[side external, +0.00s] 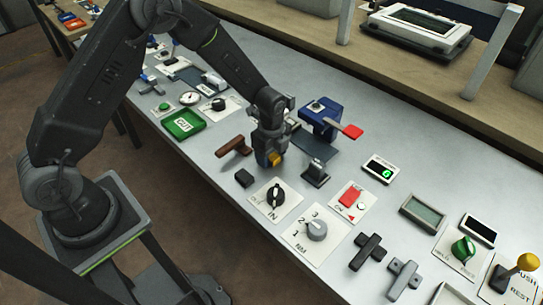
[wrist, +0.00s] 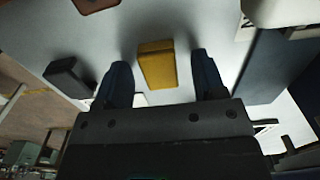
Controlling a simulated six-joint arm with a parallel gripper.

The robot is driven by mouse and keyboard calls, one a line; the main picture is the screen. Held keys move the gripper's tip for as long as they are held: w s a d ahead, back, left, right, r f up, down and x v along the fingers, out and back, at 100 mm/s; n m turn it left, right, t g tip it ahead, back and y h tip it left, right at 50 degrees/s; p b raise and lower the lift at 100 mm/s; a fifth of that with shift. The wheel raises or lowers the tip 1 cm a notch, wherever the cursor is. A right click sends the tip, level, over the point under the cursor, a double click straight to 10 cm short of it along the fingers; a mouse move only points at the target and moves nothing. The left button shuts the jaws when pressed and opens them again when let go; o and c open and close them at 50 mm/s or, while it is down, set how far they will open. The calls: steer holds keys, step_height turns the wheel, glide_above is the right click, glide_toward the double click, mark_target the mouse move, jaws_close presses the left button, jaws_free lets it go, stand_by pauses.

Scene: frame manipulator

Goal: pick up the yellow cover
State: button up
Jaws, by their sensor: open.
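The yellow cover (wrist: 157,65) is a small yellow block on the grey table top. In the wrist view it lies between the two dark fingers of my gripper (wrist: 162,82), with a gap on each side. The gripper points down and is open. I cannot tell the exact height of the fingertips above the table.
A small black block (side external: 244,178) lies left of the gripper, and a brown handle (side external: 234,146) behind it. A blue clamp with a red lever (side external: 351,131) stands to the right. A panel with a black knob (side external: 277,196) is in front.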

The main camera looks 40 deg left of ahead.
steer(key=shift+c, duration=0.2)
steer(key=c, duration=1)
steer(key=shift+o, duration=0.2)
steer(key=shift+r, duration=0.15)
